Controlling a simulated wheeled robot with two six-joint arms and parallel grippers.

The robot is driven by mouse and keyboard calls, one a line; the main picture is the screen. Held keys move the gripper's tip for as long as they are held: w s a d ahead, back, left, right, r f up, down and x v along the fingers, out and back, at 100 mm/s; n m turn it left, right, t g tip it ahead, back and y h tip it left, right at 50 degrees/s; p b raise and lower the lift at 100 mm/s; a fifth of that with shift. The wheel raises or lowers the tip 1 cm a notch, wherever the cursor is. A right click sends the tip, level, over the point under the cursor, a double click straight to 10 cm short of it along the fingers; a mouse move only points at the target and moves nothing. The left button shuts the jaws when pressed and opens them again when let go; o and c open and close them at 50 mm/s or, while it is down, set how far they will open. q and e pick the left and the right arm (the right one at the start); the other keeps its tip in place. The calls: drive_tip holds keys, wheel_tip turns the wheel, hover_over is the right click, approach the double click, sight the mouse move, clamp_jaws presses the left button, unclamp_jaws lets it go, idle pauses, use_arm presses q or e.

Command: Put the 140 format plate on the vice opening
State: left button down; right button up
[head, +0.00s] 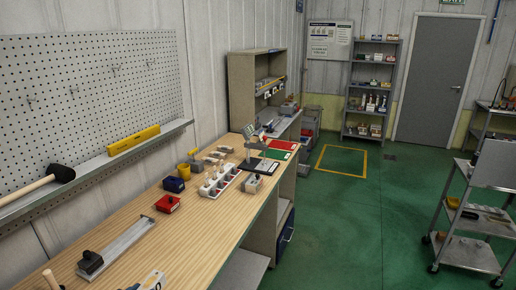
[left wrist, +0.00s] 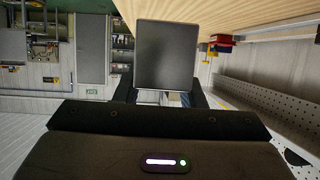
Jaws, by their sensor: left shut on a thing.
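In the left wrist view, my left gripper (left wrist: 163,92) is shut on a flat dark grey rectangular plate (left wrist: 166,55). The plate stands out beyond the fingers, with one black finger at each side of its lower part. I cannot read a format number on it. No vice opening can be made out for certain. In the head view, a dark upright device on a black base (head: 250,145) stands on the bench, too small to identify. Neither gripper shows in the head view.
The wooden bench (head: 185,228) holds a metal rail with a black block (head: 118,245), a red bin (head: 167,203), a blue bin (head: 174,184) and a white tray (head: 219,183). A pegboard wall (head: 90,90) borders it. A trolley (head: 470,250) stands right; green floor between is clear.

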use_arm(q)
drive_tip(key=s+d+n+y+b, duration=0.2)
drive_tip(key=d+n+y+b, duration=0.1)
drive_tip(key=d+b, duration=0.8)
drive_tip(key=shift+d+r+n+t+y, duration=0.15)
drive_tip(key=shift+d+n+t+y, duration=0.15)
drive_tip(key=shift+d+t+y, duration=0.25)
drive_tip(key=shift+a, duration=0.1)
